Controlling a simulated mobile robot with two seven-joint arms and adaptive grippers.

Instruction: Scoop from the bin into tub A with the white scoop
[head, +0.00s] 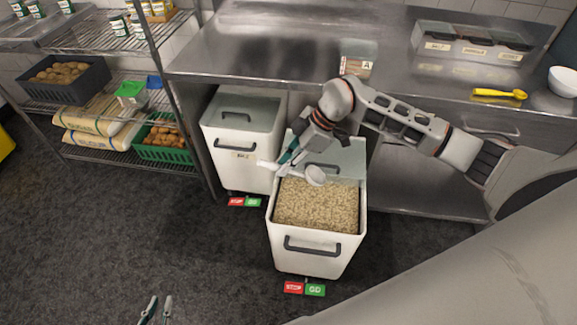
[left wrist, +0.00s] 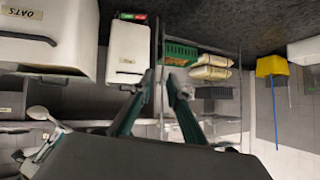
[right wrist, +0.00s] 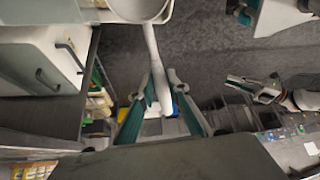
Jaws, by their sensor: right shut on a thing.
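The open white bin (head: 316,262) stands on the floor in front of the counter, nearly full of pale tan oats. My right gripper (head: 290,157) is shut on the handle of the white scoop (head: 316,176). The scoop's bowl is just above the far part of the oats; I cannot tell whether it touches them. In the right wrist view the scoop's handle (right wrist: 154,62) runs between the fingers. Tub A (head: 357,66), small and clear with an "A" label, sits on the counter; its contents are unclear. My left gripper (head: 156,311) is open and empty, low over the floor.
A second, lidded white bin (head: 242,135) stands left of the open one. The steel counter (head: 270,45) holds a yellow scoop (head: 499,94), a white bowl (head: 563,81) and a compartment container (head: 472,45). A wire shelf with a potato crate (head: 62,80) is at left.

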